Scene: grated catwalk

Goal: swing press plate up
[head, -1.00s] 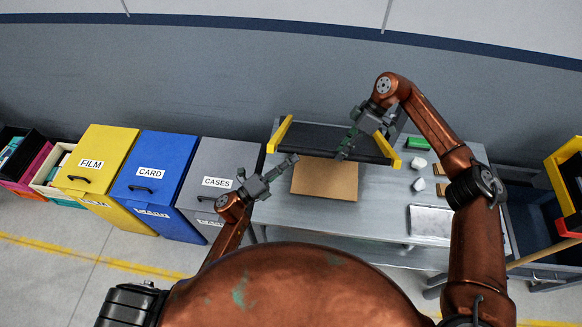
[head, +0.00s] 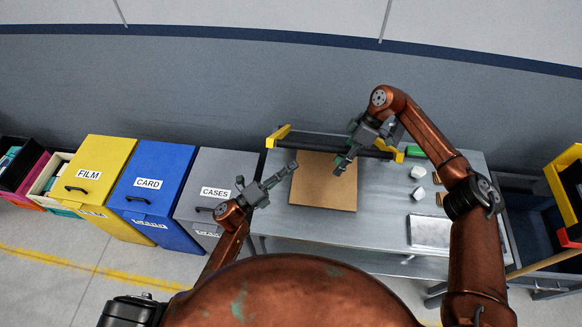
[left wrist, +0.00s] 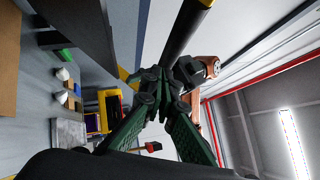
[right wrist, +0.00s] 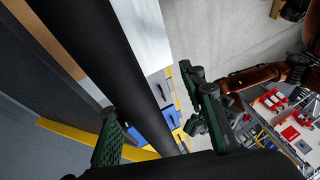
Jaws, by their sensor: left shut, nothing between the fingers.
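The press plate (head: 318,142) is a wide dark plate with a yellow left end (head: 278,136) and a yellow right end (head: 397,155). It is raised behind the brown board (head: 322,192) and shows as a thin band in the head view. My right gripper (head: 342,165) is at the plate's right half, over the board. In the right wrist view my right gripper (right wrist: 158,115) has its fingers apart, with a dark bar (right wrist: 115,70) passing between them. My left gripper (head: 279,177) is shut and empty, left of the board; it also shows in the left wrist view (left wrist: 166,90).
The grey bench (head: 380,215) holds white lumps (head: 418,172), a green block (head: 414,151) and a metal tray (head: 430,228). Yellow, blue (head: 153,180) and grey bins stand at the left. A dark blue cart (head: 530,230) is at the right.

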